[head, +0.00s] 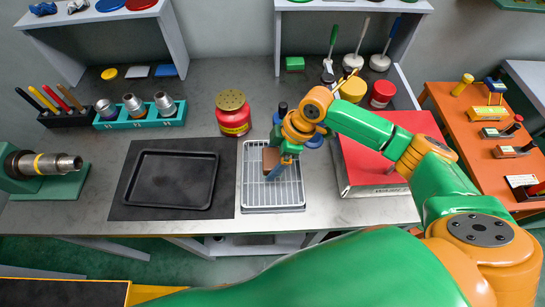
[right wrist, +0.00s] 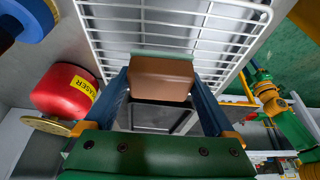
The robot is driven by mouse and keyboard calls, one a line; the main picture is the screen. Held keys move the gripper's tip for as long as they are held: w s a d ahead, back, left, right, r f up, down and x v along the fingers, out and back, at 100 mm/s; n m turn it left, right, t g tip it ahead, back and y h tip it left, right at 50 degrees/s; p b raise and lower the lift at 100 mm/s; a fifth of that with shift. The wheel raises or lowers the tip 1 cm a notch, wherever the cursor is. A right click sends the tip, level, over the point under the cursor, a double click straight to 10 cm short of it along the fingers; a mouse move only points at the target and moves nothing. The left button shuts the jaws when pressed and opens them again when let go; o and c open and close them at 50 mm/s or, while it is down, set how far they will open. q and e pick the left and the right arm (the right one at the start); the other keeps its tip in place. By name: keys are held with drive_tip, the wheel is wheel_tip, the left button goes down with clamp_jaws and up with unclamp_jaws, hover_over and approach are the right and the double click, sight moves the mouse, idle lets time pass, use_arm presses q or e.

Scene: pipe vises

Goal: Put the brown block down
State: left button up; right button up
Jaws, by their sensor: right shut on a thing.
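The brown block (head: 271,160) is between the fingers of my right gripper (head: 281,168), over the white wire rack (head: 273,196). In the right wrist view the brown block (right wrist: 160,76) fills the space between the two blue fingers, and the gripper (right wrist: 163,90) is shut on it. The rack's white bars (right wrist: 190,25) show beyond the block. I cannot tell whether the block touches the rack or is a little above it. My left gripper does not show clearly in either view.
A black tray (head: 171,180) on a dark mat (head: 220,190) lies left of the rack. A red jar (head: 233,114) stands behind it; a red case (head: 364,165) lies to the right. A teal holder (head: 140,118) with fittings stands further left.

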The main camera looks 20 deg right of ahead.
drive_tip(key=shift+f, duration=0.35)
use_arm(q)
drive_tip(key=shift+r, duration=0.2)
use_arm(e)
drive_tip(key=shift+f, duration=0.1)
drive_tip(key=shift+f, duration=0.2)
drive_tip(key=o, duration=0.9)
drive_tip(key=shift+r, duration=0.35)
use_arm(q)
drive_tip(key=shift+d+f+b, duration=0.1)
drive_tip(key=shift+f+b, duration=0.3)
drive_tip(key=shift+b, duration=0.05)
use_arm(e)
drive_tip(key=v, duration=1.1)
drive_tip(key=shift+s+d+r, duration=0.1)
drive_tip(key=shift+d+r, duration=0.15)
drive_tip(key=shift+r, duration=0.1)
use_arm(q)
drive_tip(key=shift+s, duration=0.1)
